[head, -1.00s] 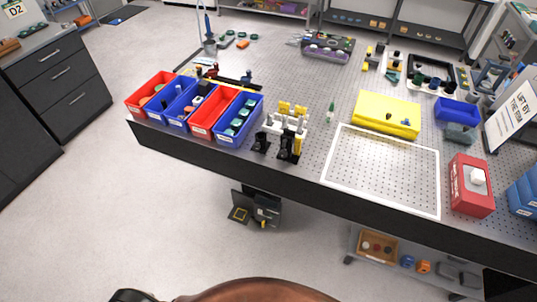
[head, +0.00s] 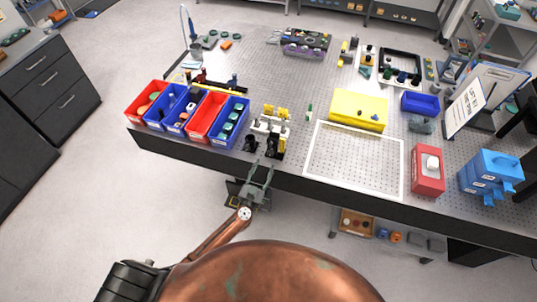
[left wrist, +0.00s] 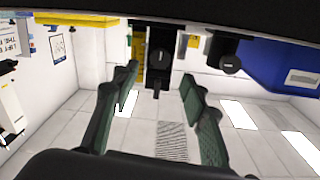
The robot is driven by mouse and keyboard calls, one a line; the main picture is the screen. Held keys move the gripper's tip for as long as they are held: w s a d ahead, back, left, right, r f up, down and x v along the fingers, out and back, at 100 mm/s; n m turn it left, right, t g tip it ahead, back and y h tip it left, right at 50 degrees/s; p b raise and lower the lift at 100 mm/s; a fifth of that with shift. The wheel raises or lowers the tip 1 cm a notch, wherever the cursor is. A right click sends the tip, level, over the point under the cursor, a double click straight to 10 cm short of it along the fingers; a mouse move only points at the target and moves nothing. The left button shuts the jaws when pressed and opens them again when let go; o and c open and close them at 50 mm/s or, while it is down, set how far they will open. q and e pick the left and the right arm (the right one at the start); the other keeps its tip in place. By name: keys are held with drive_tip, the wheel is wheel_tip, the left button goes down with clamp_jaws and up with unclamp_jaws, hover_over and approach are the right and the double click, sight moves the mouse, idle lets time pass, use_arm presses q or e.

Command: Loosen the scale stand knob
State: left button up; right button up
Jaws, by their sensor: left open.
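A small stand assembly (head: 270,124) with yellow, white and black parts sits at the front edge of the perforated table. Two black parts face the front, one at left (head: 250,143) and a taller one at right (head: 273,146). In the left wrist view they appear as a round black knob in the middle (left wrist: 160,58) and another on the right (left wrist: 230,64). I cannot tell which is the scale stand knob. My left gripper (head: 262,168) is open and empty, just in front of the table edge below the stand. In the left wrist view its fingers (left wrist: 158,76) frame the middle black part, apparently without contact.
Red and blue bins (head: 207,116) stand left of the stand. A white-framed area (head: 355,162), yellow box (head: 358,111) and red box (head: 428,170) lie to the right. The dark table front (head: 320,188) is close to my left gripper.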

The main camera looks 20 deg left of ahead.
sight(270, 154)
use_arm(q)
drive_tip(key=w, duration=0.2)
drive_tip(key=w+b, duration=0.1)
drive_tip(key=w, duration=0.2)
drive_tip(key=shift+w+d+f, duration=0.15)
drive_tip(key=shift+w+d, duration=0.05)
drive_tip(key=shift+w, duration=0.65)
use_arm(e)
drive_tip(key=shift+a+f, duration=0.5)
drive_tip(key=shift+f, duration=0.15)
use_arm(q)
drive_tip(key=shift+c, duration=0.3)
clamp_jaws()
use_arm(e)
drive_tip(key=shift+d, duration=0.4)
